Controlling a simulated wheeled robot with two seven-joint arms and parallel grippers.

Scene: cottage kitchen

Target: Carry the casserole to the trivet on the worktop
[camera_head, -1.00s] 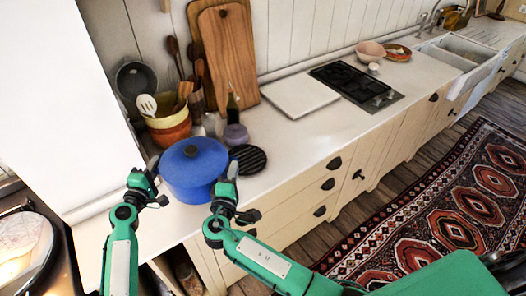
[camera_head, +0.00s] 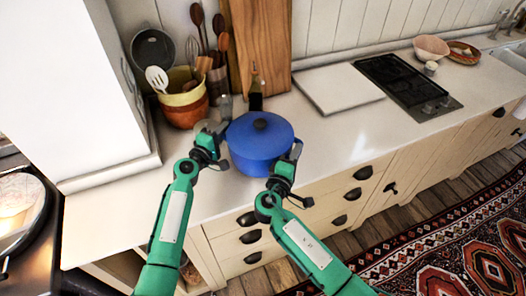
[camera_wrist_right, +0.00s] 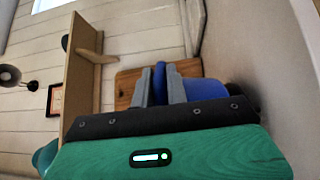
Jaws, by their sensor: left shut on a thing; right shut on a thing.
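The blue casserole (camera_head: 260,146) with its dark lid knob is upright over the worktop, in front of the cutting boards. My left gripper (camera_head: 221,146) is shut on its left side handle. My right gripper (camera_head: 290,160) is shut on its right side handle. In the right wrist view the grey fingers (camera_wrist_right: 161,84) pinch a blue handle, with the casserole body (camera_wrist_right: 207,90) beside them. The black round trivet is hidden now, behind or below the casserole. I cannot tell whether the casserole touches anything beneath it.
A dark bottle (camera_head: 255,97) is just behind the casserole. A white board (camera_head: 338,88) and black hob (camera_head: 405,84) lie to the right. The worktop (camera_head: 350,130) in front of them is clear.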

